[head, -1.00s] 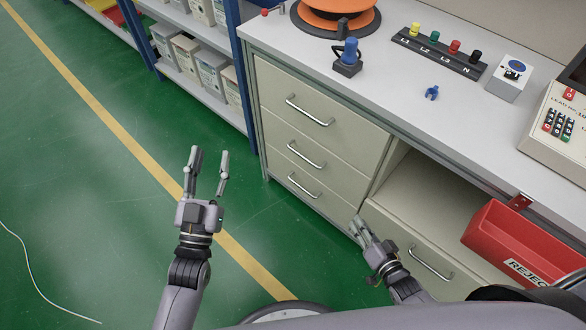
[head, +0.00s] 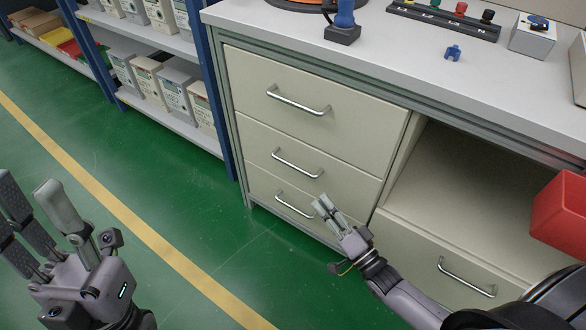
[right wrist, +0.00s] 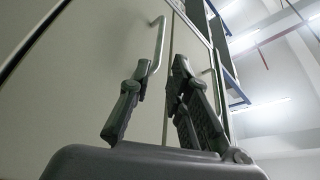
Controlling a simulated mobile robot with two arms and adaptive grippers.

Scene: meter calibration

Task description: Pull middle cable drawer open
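The middle drawer (head: 325,165) is shut in the cream cabinet under the bench. Its curved metal handle (head: 297,165) is in clear view. My right gripper (head: 326,205) is in front of the cabinet, below and right of that handle and close to the right end of the bottom drawer's handle (head: 294,206). In the right wrist view, its fingers (right wrist: 155,95) stand apart with nothing seen held between them. A metal handle (right wrist: 158,45) shows beyond them there; I cannot tell which drawer it belongs to. My left gripper (head: 32,195) is open and empty at the lower left.
The top drawer (head: 310,110) and a lower right drawer (head: 425,265) are also shut. A shelf rack with grey boxes (head: 165,85) stands left of the cabinet. The green floor (head: 205,215) before it is clear.

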